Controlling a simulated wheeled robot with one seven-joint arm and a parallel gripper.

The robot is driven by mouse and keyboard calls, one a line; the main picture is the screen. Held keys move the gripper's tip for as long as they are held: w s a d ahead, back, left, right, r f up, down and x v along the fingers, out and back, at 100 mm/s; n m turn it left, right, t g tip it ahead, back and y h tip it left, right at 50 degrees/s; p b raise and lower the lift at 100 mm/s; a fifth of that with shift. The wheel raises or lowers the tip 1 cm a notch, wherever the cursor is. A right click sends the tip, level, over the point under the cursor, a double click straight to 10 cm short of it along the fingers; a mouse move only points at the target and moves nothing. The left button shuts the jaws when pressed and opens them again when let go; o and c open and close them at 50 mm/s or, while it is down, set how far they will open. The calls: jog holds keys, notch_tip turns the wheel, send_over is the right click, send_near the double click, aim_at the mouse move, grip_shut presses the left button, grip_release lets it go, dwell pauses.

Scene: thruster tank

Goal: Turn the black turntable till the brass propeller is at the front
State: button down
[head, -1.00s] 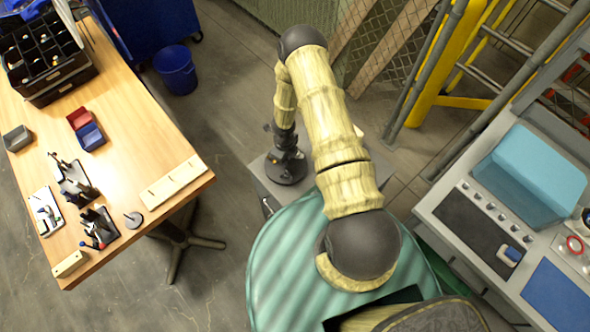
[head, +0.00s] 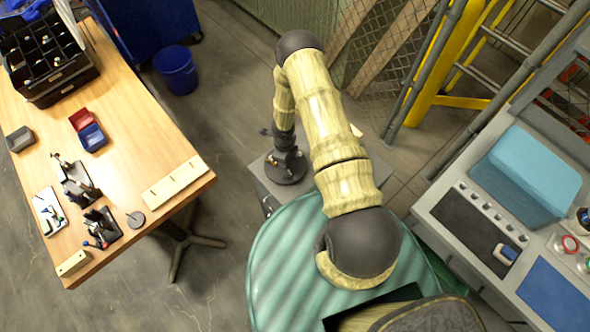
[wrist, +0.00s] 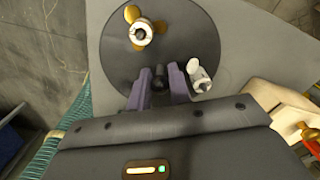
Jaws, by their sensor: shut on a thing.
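The black turntable (wrist: 190,25) is a flat round disc on a grey cabinet top in the wrist view. In the head view the turntable (head: 287,178) shows beneath my arm's end. The brass propeller (wrist: 134,14) stands at the far, upper-left part of the disc, with a pale hub. A white fitting (wrist: 201,78) stands on the disc just right of my fingers. My gripper (wrist: 160,80) has its purple fingers closed on a dark upright peg (wrist: 157,75) on the disc's near side. The peg's base is hidden.
The grey cabinet (head: 262,190) carries the turntable. A green ribbed round surface (head: 290,255) lies nearer my base. A wooden bench (head: 150,130) with trays and tools is at left. A grey console (head: 470,200) is at right. Clear floor lies between bench and cabinet.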

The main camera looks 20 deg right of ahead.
jog(key=shift+w+d+r+n+p, duration=0.15)
jog(key=shift+n+p, duration=0.25)
jog(key=shift+n, duration=0.4)
jog(key=shift+n+p, duration=0.35)
jog(key=shift+n, duration=1.25)
jog(key=c, duration=1.4)
grip_release()
jog(key=shift+o, duration=0.2)
jog(key=shift+r+p, duration=3.8)
jog(key=shift+r, duration=0.65)
